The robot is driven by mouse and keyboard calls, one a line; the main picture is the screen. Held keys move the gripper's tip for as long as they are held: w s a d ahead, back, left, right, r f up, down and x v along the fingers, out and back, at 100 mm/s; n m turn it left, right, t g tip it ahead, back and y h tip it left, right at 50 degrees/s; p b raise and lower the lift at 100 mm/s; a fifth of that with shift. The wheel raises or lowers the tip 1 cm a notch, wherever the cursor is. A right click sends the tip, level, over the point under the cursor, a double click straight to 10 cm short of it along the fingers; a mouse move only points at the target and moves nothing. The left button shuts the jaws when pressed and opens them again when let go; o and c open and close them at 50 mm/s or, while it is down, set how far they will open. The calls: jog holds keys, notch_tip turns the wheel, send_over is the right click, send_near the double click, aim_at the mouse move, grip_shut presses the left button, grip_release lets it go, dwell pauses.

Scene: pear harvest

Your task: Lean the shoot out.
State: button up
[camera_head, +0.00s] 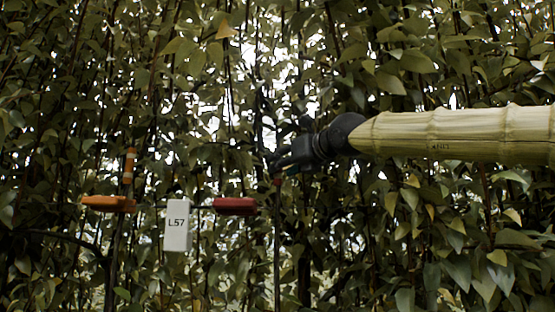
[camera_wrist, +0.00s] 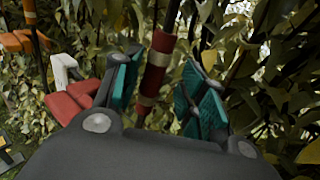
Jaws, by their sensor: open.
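A slim dark shoot with red and tan bands (camera_wrist: 156,72) stands between the two teal finger pads of my gripper (camera_wrist: 162,88) in the wrist view. It leans slightly there, and a gap shows between it and the right pad. Whether it touches the left pad I cannot tell. In the head view my gripper (camera_head: 282,163) is at the middle, and a dark upright stem (camera_head: 277,235) with a little red at its top runs down below it. The gripper hides the part behind it. My gripper is open.
An orange-banded shoot (camera_head: 129,166) rises by the orange block. Dense leaves and stems surround everything.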

jog(key=shift+w+a+r+p, duration=0.25)
jog(key=shift+a+r+p, duration=0.25)
jog(key=shift+a, duration=0.15)
jog(key=shift+w+a+f, duration=0.25)
jog(key=shift+w+f, duration=0.05)
jog(key=shift+w, duration=0.4)
jog(key=shift+s+d+r, duration=0.1)
jog(key=shift+s+d, duration=0.05)
jog(key=shift+s, duration=0.1)
jog(key=shift+c, duration=0.4)
jog(key=shift+s, duration=0.1)
jog(key=c, duration=0.4)
grip_shut()
